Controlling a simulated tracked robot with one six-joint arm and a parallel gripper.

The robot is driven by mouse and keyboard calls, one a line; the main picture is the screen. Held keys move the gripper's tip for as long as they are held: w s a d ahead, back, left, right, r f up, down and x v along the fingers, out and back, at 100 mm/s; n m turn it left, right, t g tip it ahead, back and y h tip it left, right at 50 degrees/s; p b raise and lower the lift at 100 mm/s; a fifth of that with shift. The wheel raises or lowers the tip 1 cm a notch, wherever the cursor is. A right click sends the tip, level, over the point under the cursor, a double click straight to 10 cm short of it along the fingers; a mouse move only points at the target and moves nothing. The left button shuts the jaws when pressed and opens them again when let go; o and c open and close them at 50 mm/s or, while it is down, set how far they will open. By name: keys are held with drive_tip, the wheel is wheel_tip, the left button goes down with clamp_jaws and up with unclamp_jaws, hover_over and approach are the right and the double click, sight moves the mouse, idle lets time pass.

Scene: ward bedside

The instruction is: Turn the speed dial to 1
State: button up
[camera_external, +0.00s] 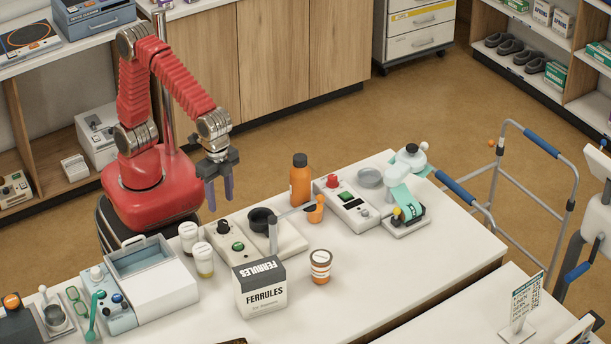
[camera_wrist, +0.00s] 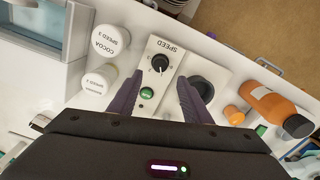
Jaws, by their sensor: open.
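The speed dial (camera_wrist: 160,63) is a black round knob with a light pointer mark, on a white panel labelled SPEED. It also shows in the external view (camera_external: 223,228). Which number the pointer is at is too small to read. A green button (camera_wrist: 147,93) is on the same panel, also visible outside (camera_external: 238,246). My gripper (camera_external: 219,193) points down above and behind the panel, apart from it. In the wrist view its purple fingers (camera_wrist: 160,76) are spread, empty, with the dial showing beyond their tips.
Two white-lidded jars (camera_wrist: 105,42) stand left of the panel; one lid reads COCOA SPEED 3. A dark cup (camera_external: 261,220) sits on the machine's right side. An orange bottle (camera_external: 300,183) stands behind it, and a FERRULES box (camera_external: 260,290) in front.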

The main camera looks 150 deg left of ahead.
wheel_tip(320, 180, up, 5)
drive_tip(key=shift+f, duration=0.1)
idle(0.6)
drive_tip(key=s+d+m+t, duration=0.1)
drive_tip(key=s+d, duration=0.3)
drive_tip(key=s, duration=0.5)
drive_tip(key=s+d+m+t, duration=0.2)
drive_tip(key=s+d+t, duration=0.2)
drive_tip(key=s, duration=0.5)
drive_tip(key=shift+s+d+t, duration=0.15)
drive_tip(key=shift+d+t, duration=0.1)
drive_tip(key=shift+t, duration=0.05)
idle(1.5)
